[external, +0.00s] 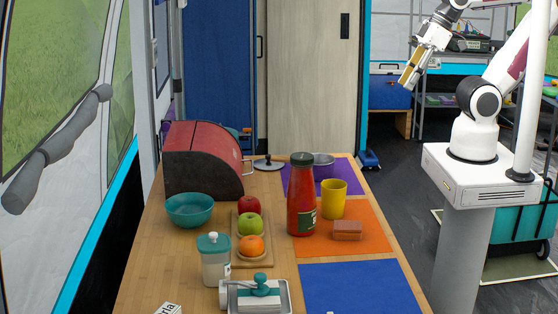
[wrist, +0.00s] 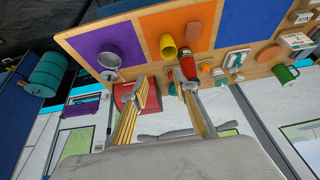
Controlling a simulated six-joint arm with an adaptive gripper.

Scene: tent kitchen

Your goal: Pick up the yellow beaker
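The yellow beaker (external: 333,200) stands upright on the table, at the back left of the orange mat (external: 372,240), just right of a tall red bottle (external: 301,205). In the wrist view the beaker (wrist: 168,46) shows beyond my fingers, near the red bottle (wrist: 187,68). My gripper (external: 405,79) is raised in the air, to the right of the table and well away from the beaker. In the wrist view my gripper (wrist: 163,88) has its two fingers spread apart with nothing between them.
A brown block (external: 347,230) lies in front of the beaker. A grey pot (external: 323,166) stands behind it on the purple mat. Fruit on a wooden board (external: 266,259), a teal bowl (external: 190,210) and a red bread box (external: 205,162) are farther left. The blue mat (external: 362,287) is bare.

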